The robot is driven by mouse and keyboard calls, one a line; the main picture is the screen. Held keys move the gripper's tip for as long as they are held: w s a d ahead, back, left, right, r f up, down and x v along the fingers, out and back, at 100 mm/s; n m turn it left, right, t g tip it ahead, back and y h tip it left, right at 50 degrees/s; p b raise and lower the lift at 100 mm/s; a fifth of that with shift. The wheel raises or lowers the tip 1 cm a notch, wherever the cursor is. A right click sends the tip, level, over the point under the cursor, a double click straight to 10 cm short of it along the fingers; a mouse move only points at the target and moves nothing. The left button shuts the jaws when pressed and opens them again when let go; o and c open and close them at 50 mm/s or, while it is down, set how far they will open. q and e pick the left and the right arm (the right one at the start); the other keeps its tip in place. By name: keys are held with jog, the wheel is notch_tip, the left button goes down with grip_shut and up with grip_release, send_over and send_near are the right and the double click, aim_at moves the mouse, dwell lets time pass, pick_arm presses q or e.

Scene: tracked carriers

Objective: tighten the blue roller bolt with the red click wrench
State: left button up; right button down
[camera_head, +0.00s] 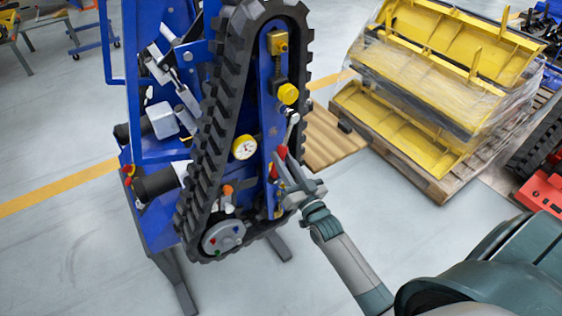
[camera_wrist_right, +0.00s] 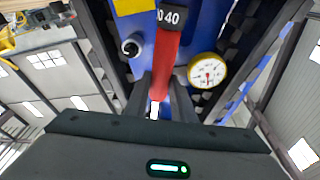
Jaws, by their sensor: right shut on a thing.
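The red click wrench (camera_head: 281,153) is upright against the blue frame of the tracked carrier. Its red handle (camera_wrist_right: 168,62) fills the middle of the right wrist view, with a dark band marked 40 at the top. My right gripper (camera_head: 280,172) is shut on the wrench's handle; its dark fingers (camera_wrist_right: 161,100) stand either side of the red handle. The round grey roller (camera_head: 222,237) sits at the bottom of the track with small coloured bolts on it. The bolts are too small to tell the blue one surely. My left gripper is out of view.
A black track (camera_head: 226,90) loops around the blue frame. A yellow gauge (camera_head: 244,147) with a white face is left of the wrench. Yellow parts (camera_head: 410,75) in clear wrap lie on a pallet (camera_head: 425,180) at the right. Grey floor is free at lower left.

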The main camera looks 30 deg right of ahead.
jog(key=shift+d, duration=0.1)
dwell(0.3)
jog(key=shift+d+f+n+b, duration=0.1)
jog(key=shift+d+n+b, duration=0.2)
jog(key=shift+d+n, duration=0.4)
jog(key=shift+w+d+f+n+y+b, duration=0.15)
jog(key=shift+d+n+y+b, duration=0.2)
jog(key=shift+d+n, duration=0.35)
jog(key=shift+d+n, duration=0.55)
jog(key=shift+n, duration=0.25)
jog(key=shift+d+y, duration=0.1)
jog(key=shift+y, duration=0.25)
